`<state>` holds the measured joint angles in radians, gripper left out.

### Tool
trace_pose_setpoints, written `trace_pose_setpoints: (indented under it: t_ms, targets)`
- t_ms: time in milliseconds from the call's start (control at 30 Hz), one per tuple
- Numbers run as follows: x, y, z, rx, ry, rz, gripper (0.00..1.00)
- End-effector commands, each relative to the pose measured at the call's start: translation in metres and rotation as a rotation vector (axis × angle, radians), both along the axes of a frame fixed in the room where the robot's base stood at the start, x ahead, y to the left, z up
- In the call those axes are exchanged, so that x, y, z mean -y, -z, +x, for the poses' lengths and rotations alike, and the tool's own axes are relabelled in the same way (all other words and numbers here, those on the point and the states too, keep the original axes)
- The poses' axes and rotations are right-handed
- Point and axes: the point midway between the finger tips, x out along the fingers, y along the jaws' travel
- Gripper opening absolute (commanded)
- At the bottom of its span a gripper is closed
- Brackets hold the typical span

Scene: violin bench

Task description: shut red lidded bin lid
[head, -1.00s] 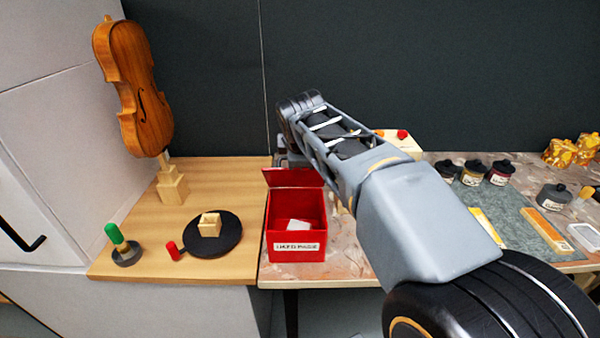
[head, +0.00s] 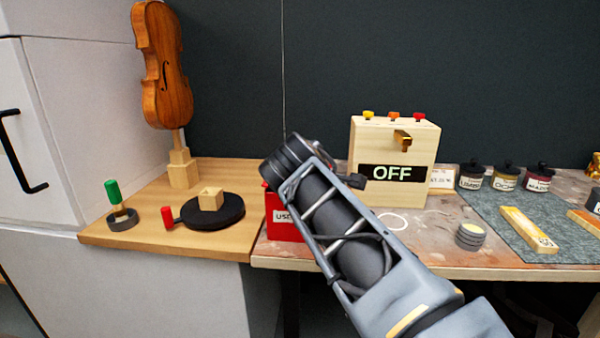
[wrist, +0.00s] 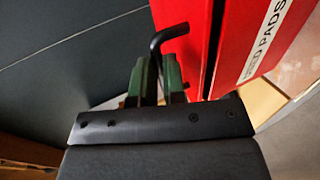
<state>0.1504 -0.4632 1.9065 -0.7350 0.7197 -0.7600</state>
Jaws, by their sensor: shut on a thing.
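The red lidded bin (head: 281,228) stands near the left end of the stone-topped bench, largely covered by my arm in the head view. In the wrist view, its labelled red side (wrist: 255,45) is close on the right. A red panel that looks like the lid (wrist: 188,50) lies beside it, with a narrow dark gap between. A black bent handle (wrist: 168,36) reaches to this panel. My gripper (wrist: 160,76), with green finger pads, is shut on the handle. The gripper itself is hidden behind my wrist in the head view, so the lid's exact angle is unclear.
A wooden box (head: 393,140) marked OFF stands right of the bin. A black turntable (head: 212,212) with a wooden block and a violin (head: 160,70) are on the left. Jars (head: 505,178) and a grey mat (head: 520,222) lie to the right. A grey round tin (head: 471,237) is near the front edge.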

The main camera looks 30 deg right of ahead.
Motion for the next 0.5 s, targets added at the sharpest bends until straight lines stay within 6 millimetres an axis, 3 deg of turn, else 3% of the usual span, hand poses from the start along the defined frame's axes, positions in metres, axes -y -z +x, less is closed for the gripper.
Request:
trace_pose_setpoints:
  t_ms: [100, 500]
  targets:
    - [-0.001, 0.012, -0.003, -0.011, 0.005, -0.006, 0.00]
    - [-0.003, 0.025, -0.004, -0.018, 0.003, 0.000, 0.00]
